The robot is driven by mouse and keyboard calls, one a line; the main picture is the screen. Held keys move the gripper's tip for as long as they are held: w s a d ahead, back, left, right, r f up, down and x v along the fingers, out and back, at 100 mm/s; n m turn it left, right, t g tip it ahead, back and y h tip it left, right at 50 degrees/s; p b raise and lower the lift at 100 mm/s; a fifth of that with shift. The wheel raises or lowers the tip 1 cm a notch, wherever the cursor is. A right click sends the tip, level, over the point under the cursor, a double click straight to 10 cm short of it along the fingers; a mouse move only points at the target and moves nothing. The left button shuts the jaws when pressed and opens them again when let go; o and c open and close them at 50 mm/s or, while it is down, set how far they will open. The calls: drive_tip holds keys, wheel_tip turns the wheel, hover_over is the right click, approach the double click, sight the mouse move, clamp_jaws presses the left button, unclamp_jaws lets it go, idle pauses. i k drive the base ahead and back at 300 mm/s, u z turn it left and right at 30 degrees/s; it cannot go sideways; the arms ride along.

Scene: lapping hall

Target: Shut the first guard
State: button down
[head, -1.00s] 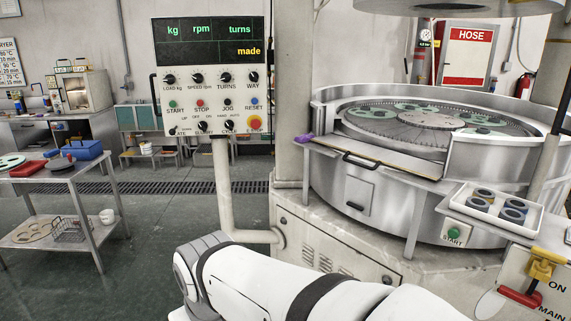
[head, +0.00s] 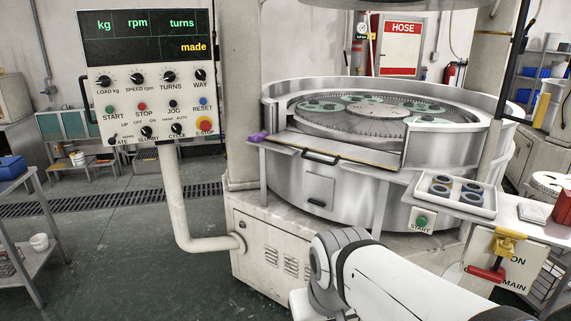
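The round metal lapping machine (head: 345,190) stands right of centre, its front rim wall open in one section. At this gap a flat panel with a black handle (head: 320,157) lies about level, sticking out toward me; it looks like a guard folded down. I cannot tell whether it is the first guard. Behind it, the toothed plate with green carriers (head: 322,106) is exposed. The rim wall right of the gap (head: 430,148) stands upright. My white arm crosses the lower right; my gripper is not in view.
A control panel (head: 150,85) on a bent post stands left of the machine. A white tray of ring parts (head: 455,193) sits on a shelf at right, above a green START button (head: 421,221). A red-handled switch (head: 487,273) is at lower right. The floor at left is partly clear.

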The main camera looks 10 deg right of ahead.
sight(379, 158)
drive_tip(key=u, duration=0.05)
drive_tip(key=i, duration=1)
drive_tip(key=z, duration=0.05)
